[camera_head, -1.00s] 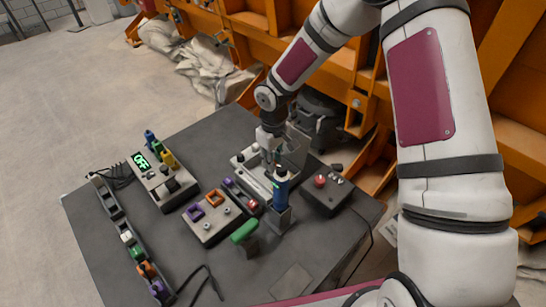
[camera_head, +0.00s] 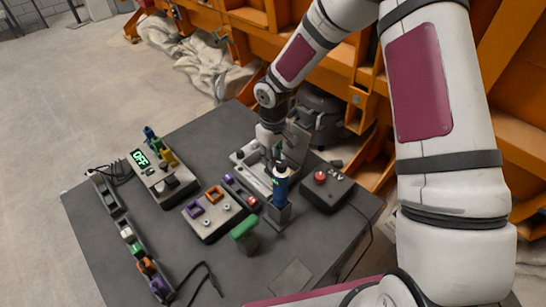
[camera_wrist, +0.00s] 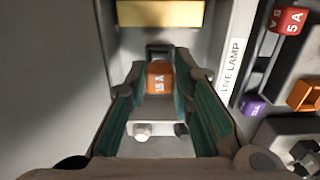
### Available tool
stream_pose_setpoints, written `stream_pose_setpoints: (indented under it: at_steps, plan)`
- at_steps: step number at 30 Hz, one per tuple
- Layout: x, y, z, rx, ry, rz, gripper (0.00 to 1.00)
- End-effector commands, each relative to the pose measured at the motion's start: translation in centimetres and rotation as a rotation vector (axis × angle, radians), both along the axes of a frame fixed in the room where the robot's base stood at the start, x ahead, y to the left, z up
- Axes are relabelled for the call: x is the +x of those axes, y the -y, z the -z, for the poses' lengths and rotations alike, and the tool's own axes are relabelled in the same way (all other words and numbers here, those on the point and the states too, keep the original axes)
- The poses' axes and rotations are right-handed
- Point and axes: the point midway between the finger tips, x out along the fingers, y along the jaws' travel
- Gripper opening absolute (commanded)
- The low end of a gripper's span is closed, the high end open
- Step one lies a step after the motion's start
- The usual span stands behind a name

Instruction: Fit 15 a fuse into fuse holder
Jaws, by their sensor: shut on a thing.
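My gripper (camera_head: 277,158) is over the light grey fixture (camera_head: 250,172) at the back of the table. In the wrist view its teal fingers are shut on the orange 15 A fuse (camera_wrist: 159,78), whose marked face points at the camera. A dark socket-like part (camera_wrist: 158,50) shows just beyond the fuse; I take it for the fuse holder. I cannot tell whether the fuse is in it or apart from it. A pale bar with two round heads (camera_wrist: 160,129) lies between the fingers. The head view hides the fuse.
A red 5 A fuse (camera_wrist: 289,18) and a purple fuse (camera_wrist: 253,106) sit at the right.

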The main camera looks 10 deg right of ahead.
Motion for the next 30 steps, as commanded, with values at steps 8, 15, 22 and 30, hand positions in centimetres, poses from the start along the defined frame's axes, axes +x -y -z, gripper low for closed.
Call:
stream_pose_setpoints:
  at_steps: [8, 15, 22, 30]
  plan:
    - [0.0, 0.0, 0.6, -0.001, -0.001, -0.001, 0.0]
    - [0.0, -0.1, 1.2, -0.001, -0.001, -0.002, 0.0]
    - [0.0, 0.0, 1.3, 0.0, 0.0, -0.001, 0.0]
    - [0.0, 0.0, 1.3, 0.0, 0.0, -0.001, 0.0]
